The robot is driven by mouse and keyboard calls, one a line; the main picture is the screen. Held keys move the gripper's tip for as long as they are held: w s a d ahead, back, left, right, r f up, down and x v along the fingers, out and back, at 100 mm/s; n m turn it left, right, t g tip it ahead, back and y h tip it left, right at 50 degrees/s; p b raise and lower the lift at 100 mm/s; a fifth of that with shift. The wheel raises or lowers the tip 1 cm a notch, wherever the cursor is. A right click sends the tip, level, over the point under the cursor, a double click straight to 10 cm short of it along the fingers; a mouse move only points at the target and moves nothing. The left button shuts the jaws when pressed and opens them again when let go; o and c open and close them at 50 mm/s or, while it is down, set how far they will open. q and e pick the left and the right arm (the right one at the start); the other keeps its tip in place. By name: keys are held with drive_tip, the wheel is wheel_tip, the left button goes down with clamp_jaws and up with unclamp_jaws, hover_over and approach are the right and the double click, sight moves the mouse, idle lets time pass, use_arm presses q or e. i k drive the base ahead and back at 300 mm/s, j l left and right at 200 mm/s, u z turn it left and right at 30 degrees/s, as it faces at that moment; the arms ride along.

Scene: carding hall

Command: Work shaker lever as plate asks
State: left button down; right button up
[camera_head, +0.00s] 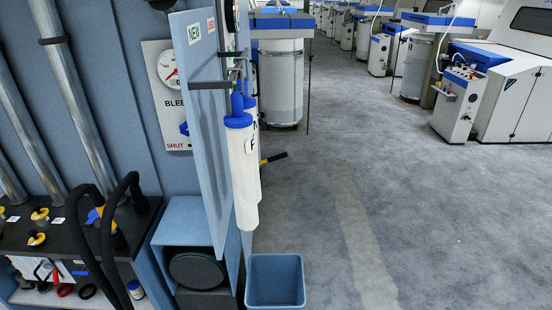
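A short lever with a black grip and a yellow part (273,158) sticks out to the right from behind the white cylinders; its root is hidden. I cannot tell for sure that it is the shaker lever. A white plate (160,75) on the blue wall carries a round gauge, the letters "BLEE" and, lower down, a red "SHUT". A blue handle (184,128) shows at its right edge, partly hidden by the blue panel (205,130). No plate with a readable request for the lever shows. Neither of my grippers is in view.
White cylinders with blue tops (240,150) hang beside the panel. A blue bin (275,282) stands on the floor below. Black hoses (108,235) loop over a dark shelf at left. Machines (462,100) line the right. The grey floor in the middle is clear.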

sight(285, 154)
drive_tip(key=i+l+z, duration=0.25)
drive_tip(key=l+z, duration=0.15)
drive_tip(key=i+l+z, duration=0.55)
drive_tip(key=z, duration=0.25)
drive_tip(key=i+l+z, duration=0.15)
drive_tip(key=i, duration=0.4)
drive_tip(key=i+l+z, duration=0.15)
drive_tip(key=i, duration=0.4)
drive_tip(key=i+j+u, duration=0.1)
drive_tip(key=i+u, duration=0.6)
drive_tip(key=u, duration=0.15)
drive_tip(key=i+l+u, duration=0.1)
drive_tip(key=i+u, duration=0.35)
drive_tip(key=i+j+u, duration=0.15)
drive_tip(key=i+u, duration=0.2)
drive_tip(key=u, duration=0.15)
drive_tip(key=i+u, duration=0.35)
drive_tip(key=u, duration=0.15)
drive_tip(key=i+l+u, duration=0.1)
drive_tip(key=i+u, duration=0.4)
drive_tip(key=i+l+u, duration=0.2)
drive_tip(key=u, duration=0.25)
